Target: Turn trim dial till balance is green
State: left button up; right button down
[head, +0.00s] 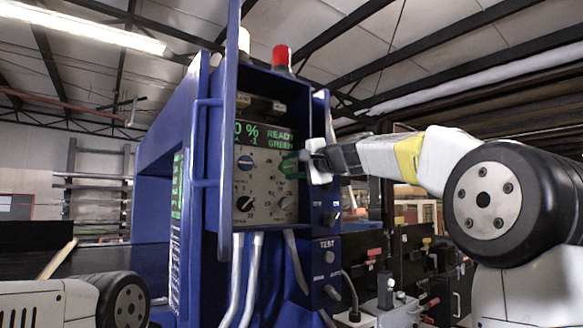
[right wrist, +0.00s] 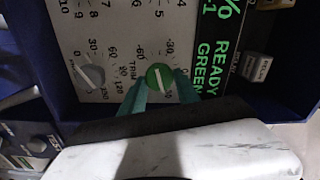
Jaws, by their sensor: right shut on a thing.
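The trim dial (right wrist: 159,77) is a round green knob with a white pointer line, beside the TRIM lettering and its number scale. My right gripper (right wrist: 160,90) is shut on it, one teal finger on each side. In the head view my right gripper (head: 300,158) reaches in from the right to the blue cabinet's panel and partly hides the dial. The display (head: 262,136) above the panel shows green text: "0 %", "-1", "READY" and "GREEN"; its left end is cut off. Only part of my left arm shows at the lower left; its gripper is out of view.
The blue cabinet side wall (head: 229,130) stands left of the panel. A red lamp (head: 281,56) is on top. A TEST box (head: 326,258) with knobs hangs below right.

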jog(key=shift+f, duration=0.1)
dwell(0.3)
jog(key=c, duration=0.9)
grip_release()
jog(key=v, duration=0.8)
jog(key=shift+w, duration=0.1)
jog(key=s+d+f+n+g+h, duration=0.2)
jog(key=s+d+f+n, duration=0.1)
jog(key=s+f, duration=0.7)
jog(key=s+d+f+n+g+h, duration=0.3)
jog(key=s+f, duration=0.6)
jog(key=f, duration=0.8)
jog(key=s+d+f+n+g+h, duration=0.2)
jog(key=s+d+f+g+h, duration=0.1)
jog(key=s+f, duration=0.7)
jog(key=shift+s+d+f+n, duration=0.1)
jog(key=shift+s+f+n, duration=0.1)
jog(key=shift+f, duration=0.75)
jog(key=shift+s+f+n, duration=0.1)
jog(key=shift+f+n, duration=0.1)
jog(key=shift+f, duration=0.8)
